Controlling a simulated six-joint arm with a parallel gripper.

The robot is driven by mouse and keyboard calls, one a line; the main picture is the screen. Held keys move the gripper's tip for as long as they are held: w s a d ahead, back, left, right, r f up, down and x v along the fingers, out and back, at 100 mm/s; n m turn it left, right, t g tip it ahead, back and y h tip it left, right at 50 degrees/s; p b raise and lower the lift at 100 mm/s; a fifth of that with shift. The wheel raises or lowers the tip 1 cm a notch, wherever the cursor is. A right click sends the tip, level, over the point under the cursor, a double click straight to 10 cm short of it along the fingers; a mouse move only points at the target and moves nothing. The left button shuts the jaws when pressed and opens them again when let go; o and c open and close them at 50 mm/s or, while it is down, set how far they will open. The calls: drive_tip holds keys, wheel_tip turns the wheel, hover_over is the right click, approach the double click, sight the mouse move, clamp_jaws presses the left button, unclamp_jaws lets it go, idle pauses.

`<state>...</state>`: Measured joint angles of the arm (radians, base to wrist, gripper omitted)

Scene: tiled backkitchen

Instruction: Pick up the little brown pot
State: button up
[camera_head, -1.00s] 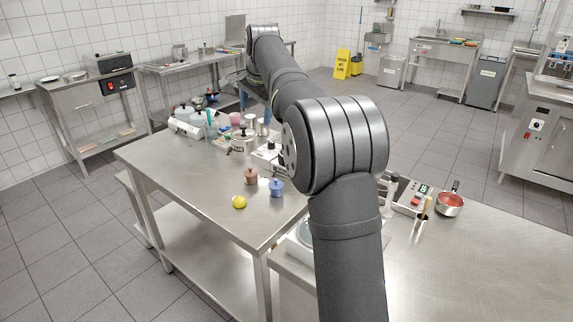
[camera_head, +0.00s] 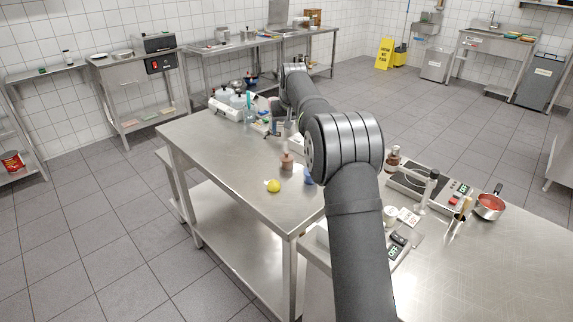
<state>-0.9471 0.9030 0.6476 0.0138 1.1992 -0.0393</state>
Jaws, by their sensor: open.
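The little brown pot (camera_head: 287,163) stands upright on the steel table (camera_head: 225,180), near its right part. A small blue pot (camera_head: 308,178) stands just right of it, partly hidden by my arm. A yellow ball-like fruit (camera_head: 273,186) lies in front and to the left of the brown pot. My arm rises from the bottom, bends at a large joint and reaches back over the table. Nothing is seen touching the brown pot.
Several jars and containers (camera_head: 228,107) crowd the table's far end. The table's near left part is clear. On the right counter (camera_head: 500,250) are a red saucepan (camera_head: 489,206), a device with red buttons (camera_head: 460,192) and small tools. A yellow floor sign (camera_head: 384,53) stands far back.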

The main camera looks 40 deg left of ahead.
hover_over(286, 153)
drive_tip(key=f, duration=0.5)
drive_tip(key=s+d+f, duration=0.1)
drive_tip(key=f, duration=0.2)
drive_tip(key=shift+d+x, duration=0.15)
drive_tip(key=shift+x, duration=1.2)
drive_tip(key=shift+d+x, duration=0.15)
drive_tip(key=shift+x, duration=1.2)
drive_tip(key=shift+w+f, duration=0.1)
drive_tip(key=shift+c, duration=0.4)
clamp_jaws()
